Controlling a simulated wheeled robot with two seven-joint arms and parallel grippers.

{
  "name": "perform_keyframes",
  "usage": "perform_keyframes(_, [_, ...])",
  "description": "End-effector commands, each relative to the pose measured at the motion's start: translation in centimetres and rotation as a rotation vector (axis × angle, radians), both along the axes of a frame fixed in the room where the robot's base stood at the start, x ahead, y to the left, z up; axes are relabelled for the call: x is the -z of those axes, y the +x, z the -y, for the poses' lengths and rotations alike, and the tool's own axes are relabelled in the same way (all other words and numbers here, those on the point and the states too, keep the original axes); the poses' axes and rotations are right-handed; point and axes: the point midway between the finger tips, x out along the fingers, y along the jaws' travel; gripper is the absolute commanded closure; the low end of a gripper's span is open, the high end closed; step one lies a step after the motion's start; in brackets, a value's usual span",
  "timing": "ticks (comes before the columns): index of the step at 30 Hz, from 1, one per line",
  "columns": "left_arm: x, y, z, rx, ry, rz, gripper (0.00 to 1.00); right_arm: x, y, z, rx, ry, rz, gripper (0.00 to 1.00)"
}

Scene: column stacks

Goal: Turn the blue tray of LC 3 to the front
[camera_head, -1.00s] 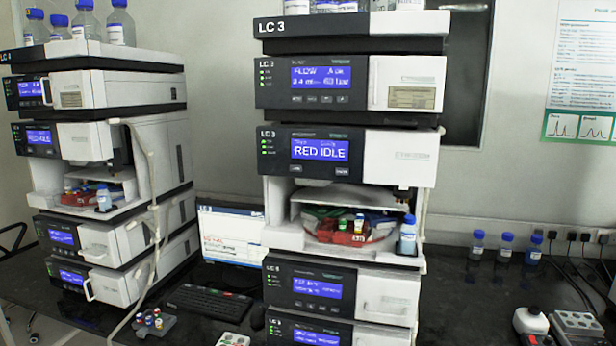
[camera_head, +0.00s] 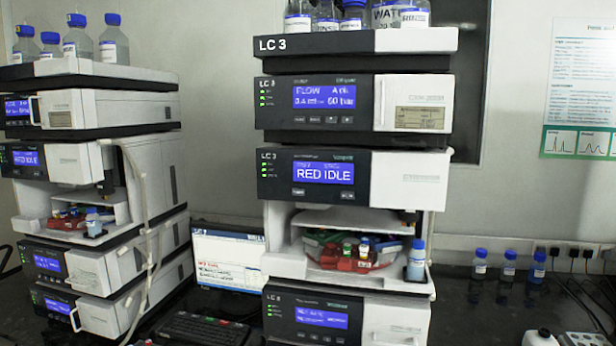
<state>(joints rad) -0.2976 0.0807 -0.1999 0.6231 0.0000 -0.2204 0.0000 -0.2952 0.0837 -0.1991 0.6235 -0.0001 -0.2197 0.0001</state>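The LC 3 stack stands in the middle, with its label on the top shelf (camera_head: 300,43). Its open sampler bay holds a round carousel below the module reading "RED IDLE" (camera_head: 322,172). A blue-capped bottle (camera_head: 416,262) stands at the bay's right front. Neither of my grippers is in view.
A similar stack (camera_head: 95,165) stands at the left with a tube down its side. A monitor (camera_head: 228,262) and keyboard (camera_head: 205,328) sit between the stacks. Several bottles stand on top of LC 3. Blue-capped bottles (camera_head: 508,268) stand on the bench at right.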

Motion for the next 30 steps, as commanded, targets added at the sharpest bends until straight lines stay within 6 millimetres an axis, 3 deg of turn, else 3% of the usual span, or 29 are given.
perform_keyframes(7, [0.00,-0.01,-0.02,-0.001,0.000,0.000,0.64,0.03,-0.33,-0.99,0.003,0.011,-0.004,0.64])
perform_keyframes(12, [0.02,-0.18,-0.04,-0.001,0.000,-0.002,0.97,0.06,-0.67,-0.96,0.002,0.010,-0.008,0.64])
perform_keyframes(13, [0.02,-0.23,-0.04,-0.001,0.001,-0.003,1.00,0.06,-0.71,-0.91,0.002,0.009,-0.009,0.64])
perform_keyframes(30, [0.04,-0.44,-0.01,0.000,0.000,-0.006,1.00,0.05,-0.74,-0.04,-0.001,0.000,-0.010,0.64])
